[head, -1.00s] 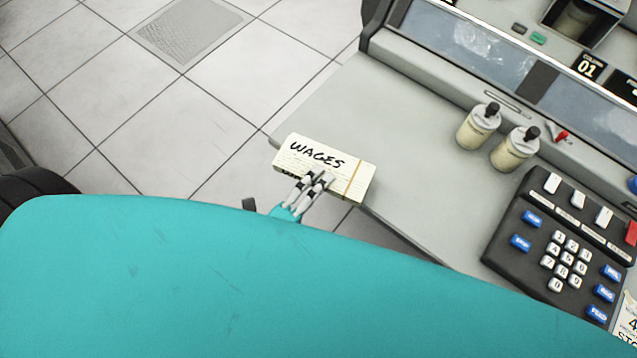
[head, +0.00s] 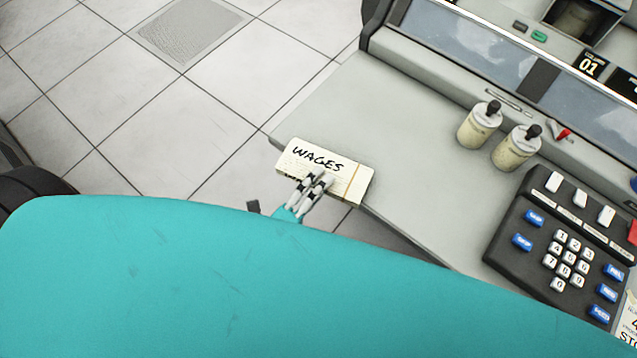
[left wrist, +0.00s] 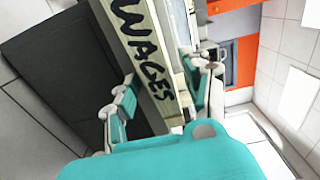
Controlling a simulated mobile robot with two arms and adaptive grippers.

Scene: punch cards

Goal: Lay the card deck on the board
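The card deck (head: 345,169) is a cream block of cards with "WAGES" written on top and a thin tan band near its right end. In the head view it overlaps the left front edge of the grey board (head: 395,140); whether it touches the board I cannot tell. My left gripper (head: 318,182) has its fingers at the deck's near side. Finger contact is partly hidden. My right gripper is not in view.
Two cream bottles with black tops (head: 480,126) (head: 516,149) stand by the machine's back panel. A black keypad unit (head: 560,245) takes up the board's right side. The board's middle is clear. Tiled floor (head: 150,110) lies beyond its left edge.

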